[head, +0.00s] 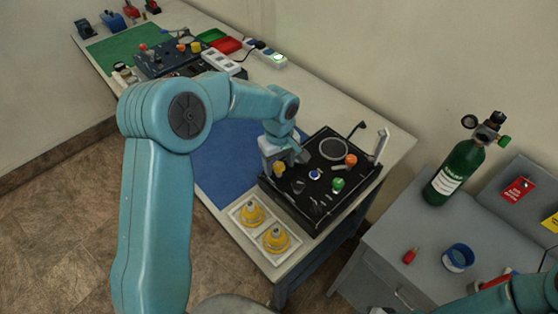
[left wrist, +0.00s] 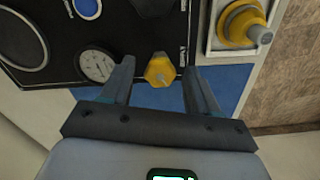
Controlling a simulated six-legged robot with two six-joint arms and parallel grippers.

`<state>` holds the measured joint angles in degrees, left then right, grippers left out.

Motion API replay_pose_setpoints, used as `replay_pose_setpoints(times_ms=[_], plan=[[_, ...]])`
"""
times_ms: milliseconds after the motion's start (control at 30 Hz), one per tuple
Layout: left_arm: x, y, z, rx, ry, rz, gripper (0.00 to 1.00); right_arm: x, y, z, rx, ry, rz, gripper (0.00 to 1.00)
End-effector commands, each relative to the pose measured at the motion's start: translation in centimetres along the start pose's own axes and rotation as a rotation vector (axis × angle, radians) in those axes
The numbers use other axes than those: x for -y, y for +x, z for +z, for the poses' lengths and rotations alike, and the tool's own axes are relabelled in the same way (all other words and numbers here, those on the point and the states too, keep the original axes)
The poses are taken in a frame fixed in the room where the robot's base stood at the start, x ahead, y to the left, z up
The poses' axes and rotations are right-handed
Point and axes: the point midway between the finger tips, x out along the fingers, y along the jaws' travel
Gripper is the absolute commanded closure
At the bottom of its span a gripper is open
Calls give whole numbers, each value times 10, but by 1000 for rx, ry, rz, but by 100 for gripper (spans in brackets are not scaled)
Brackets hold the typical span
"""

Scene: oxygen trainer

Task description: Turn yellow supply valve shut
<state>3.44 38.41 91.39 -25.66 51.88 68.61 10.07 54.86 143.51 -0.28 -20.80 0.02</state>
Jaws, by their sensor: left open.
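The yellow supply valve (left wrist: 160,70) is a small yellow knob on the edge of the black trainer panel (head: 312,205). In the head view the yellow knob (head: 279,168) shows just below my left gripper (head: 290,158). In the left wrist view my left gripper (left wrist: 158,78) is open, with one finger on each side of the knob. The knob appears between the fingertips, and no contact shows. A round gauge (left wrist: 97,65) sits beside it on the panel.
A white tray (head: 262,252) with two yellow fittings stands beside the panel; one fitting (left wrist: 243,24) shows close to the fingers. Orange (head: 351,160) and green (head: 338,184) knobs are on the panel. A blue mat (head: 230,165) lies behind. A green cylinder (head: 455,172) stands on the grey cabinet.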

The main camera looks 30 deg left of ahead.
Motion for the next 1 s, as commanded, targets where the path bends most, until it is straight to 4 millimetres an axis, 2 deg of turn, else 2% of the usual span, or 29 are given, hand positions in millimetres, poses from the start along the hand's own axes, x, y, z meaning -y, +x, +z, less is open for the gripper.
replay_pose_setpoints(times_ms=[133,167,300,333,667,1000], plan=[[0,0,0,0,0,0,40,0,0,0,0,0,0,57],[0,0,0,0,0,0,46,0,0,0,0,0,0,57],[0,0,0,-1,0,0,92,0,0,0,0,0,0,57],[0,0,0,-1,0,0,96,0,0,0,0,0,0,57],[0,1,0,-2,38,0,96,-1,4,0,0,0,0,57],[0,1,-2,-5,264,0,96,-6,18,0,0,0,0,57]])
